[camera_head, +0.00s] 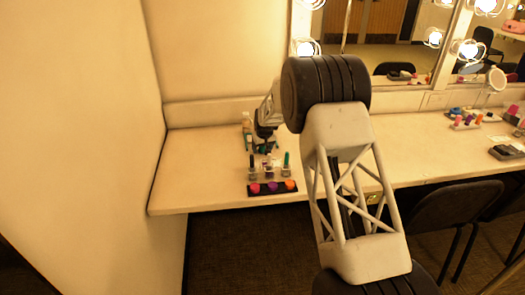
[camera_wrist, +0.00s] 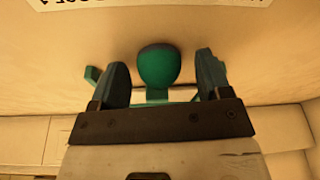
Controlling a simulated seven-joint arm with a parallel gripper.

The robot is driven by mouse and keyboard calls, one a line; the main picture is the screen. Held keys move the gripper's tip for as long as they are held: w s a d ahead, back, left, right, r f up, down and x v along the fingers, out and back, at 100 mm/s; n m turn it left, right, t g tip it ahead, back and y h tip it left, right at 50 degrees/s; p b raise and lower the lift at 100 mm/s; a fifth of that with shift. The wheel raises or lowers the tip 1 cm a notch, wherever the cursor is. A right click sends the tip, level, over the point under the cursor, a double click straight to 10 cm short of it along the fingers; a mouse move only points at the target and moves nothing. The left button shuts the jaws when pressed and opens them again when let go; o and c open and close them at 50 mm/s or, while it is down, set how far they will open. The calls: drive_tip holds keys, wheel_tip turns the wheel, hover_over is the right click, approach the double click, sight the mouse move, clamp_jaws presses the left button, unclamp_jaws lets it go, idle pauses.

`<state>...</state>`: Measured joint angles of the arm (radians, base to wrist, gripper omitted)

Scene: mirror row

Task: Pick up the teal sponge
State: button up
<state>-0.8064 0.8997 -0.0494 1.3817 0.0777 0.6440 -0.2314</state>
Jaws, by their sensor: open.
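The teal sponge (camera_wrist: 158,66) is a rounded, egg-like teal shape with a darker grey top in the wrist view. It lies between the two fingers of my gripper (camera_wrist: 160,72), with a visible gap on each side. My gripper is open and holds nothing. A narrow teal piece shows beside the left finger and another below the sponge; I cannot tell what they belong to. In the head view my gripper (camera_head: 266,141) is low over the left part of the counter (camera_head: 205,170). The sponge cannot be made out clearly there.
In front of my gripper are small clear holders with brushes (camera_head: 269,166) and a dark tray (camera_head: 272,188) with colored round pots. A bottle (camera_head: 246,122) stands behind. The counter's left part is bare. A mirror (camera_head: 390,35) with bulbs stands behind the counter.

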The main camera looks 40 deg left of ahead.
drive_tip(key=shift+c, duration=0.2)
drive_tip(key=c, duration=1)
drive_tip(key=shift+r, duration=0.15)
drive_tip(key=shift+r, duration=4.85)
drive_tip(key=o, duration=0.3)
drive_tip(key=shift+c, duration=0.9)
